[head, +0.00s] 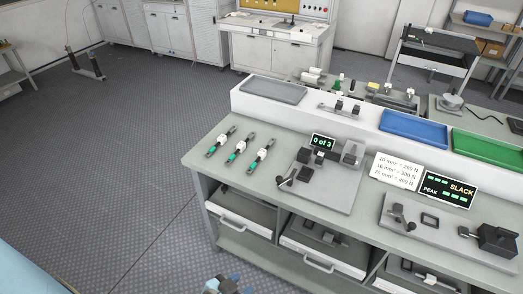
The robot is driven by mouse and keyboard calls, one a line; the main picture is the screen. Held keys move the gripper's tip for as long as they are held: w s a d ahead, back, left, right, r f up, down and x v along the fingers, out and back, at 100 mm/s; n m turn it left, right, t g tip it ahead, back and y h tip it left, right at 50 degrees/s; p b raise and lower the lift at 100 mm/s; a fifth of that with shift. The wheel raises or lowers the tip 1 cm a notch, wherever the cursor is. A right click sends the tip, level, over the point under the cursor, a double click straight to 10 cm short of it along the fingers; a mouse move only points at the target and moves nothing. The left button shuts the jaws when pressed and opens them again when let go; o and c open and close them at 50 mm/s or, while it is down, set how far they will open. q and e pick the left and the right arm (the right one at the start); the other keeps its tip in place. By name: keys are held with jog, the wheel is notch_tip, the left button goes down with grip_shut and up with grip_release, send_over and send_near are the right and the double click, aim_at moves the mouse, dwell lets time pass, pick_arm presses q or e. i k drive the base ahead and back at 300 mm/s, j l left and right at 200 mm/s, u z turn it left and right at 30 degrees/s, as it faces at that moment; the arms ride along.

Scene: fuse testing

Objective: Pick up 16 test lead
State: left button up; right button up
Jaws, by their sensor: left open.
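Three test leads lie side by side at the left end of the workbench (210,172): a left lead (220,142), a middle lead (240,150) and a right lead (260,154). Each has dark ends, a white tag and a teal part. The tags are too small to read, so I cannot tell which is the 16. My left gripper (222,284) shows only in part at the bottom edge. It is open and apart from the leads, in front of the bench and nearer the camera. My right gripper is out of view.
A crimping fixture with a "0 of 3" display (322,142) stands right of the leads. Further right are a force card (395,171), a "SLACK" display (447,189) and a pull tester (497,240). Grey (273,91), blue (414,129) and green (487,146) trays sit on the raised back shelf.

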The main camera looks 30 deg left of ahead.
aim_at(221, 139)
jog(key=j, duration=1.15)
jog(key=i+j, duration=0.1)
jog(key=j, duration=1)
jog(key=u, duration=0.05)
